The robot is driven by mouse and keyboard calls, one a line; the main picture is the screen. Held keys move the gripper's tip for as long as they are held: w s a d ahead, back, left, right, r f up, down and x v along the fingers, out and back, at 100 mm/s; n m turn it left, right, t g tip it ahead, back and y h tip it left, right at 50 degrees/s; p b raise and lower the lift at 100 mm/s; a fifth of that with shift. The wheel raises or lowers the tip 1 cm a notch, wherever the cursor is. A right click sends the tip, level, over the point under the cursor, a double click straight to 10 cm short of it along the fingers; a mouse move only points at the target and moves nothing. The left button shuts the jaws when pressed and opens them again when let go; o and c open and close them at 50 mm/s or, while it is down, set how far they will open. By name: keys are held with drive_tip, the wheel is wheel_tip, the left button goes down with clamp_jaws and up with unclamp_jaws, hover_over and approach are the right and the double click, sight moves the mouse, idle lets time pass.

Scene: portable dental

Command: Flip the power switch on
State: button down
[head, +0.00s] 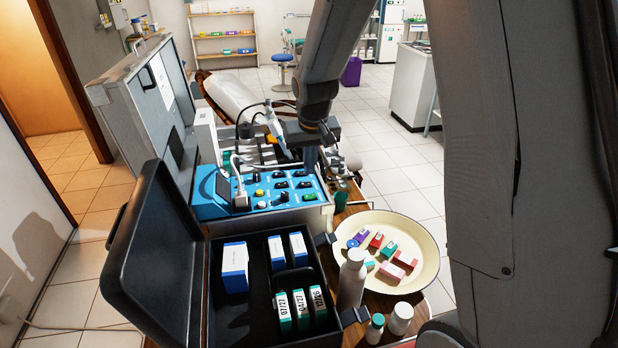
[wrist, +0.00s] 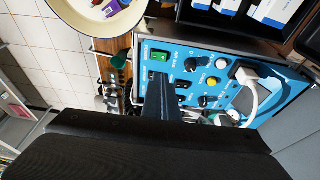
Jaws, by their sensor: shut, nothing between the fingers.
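The blue control panel (head: 262,194) of the portable dental unit lies face up in its case in the head view, with several black switches and knobs on it. It also fills the upper right of the wrist view (wrist: 215,62). A green rocker switch (wrist: 160,56) sits near the panel's corner; it is small in the head view (head: 310,196). I cannot tell its on or off position. My gripper (head: 312,168) is shut and empty, pointing down over the panel's right side. In the wrist view its fingers (wrist: 160,82) end close beside the green switch; contact cannot be told.
A white plug and cable (head: 240,190) stand on the panel's left. An open black case (head: 252,320) with boxes is in front. A cream bowl (head: 425,250) with small coloured boxes and a white bottle (head: 352,280) are to the right. The unit's raised lid (head: 135,95) stands behind left.

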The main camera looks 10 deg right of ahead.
drive_tip(key=shift+b+v, duration=0.55)
drive_tip(key=shift+v, duration=1.85)
drive_tip(key=shift+b, duration=0.3)
drive_tip(key=d+b, duration=0.1)
drive_tip(key=b, duration=0.3)
drive_tip(key=shift+w+d, duration=0.1)
drive_tip(key=shift+d, duration=0.05)
drive_tip(key=p, duration=0.3)
hover_over(314, 194)
drive_tip(key=s, duration=0.1)
wheel_tip(314, 194, down, 12)
drive_tip(key=shift+f, duration=0.75)
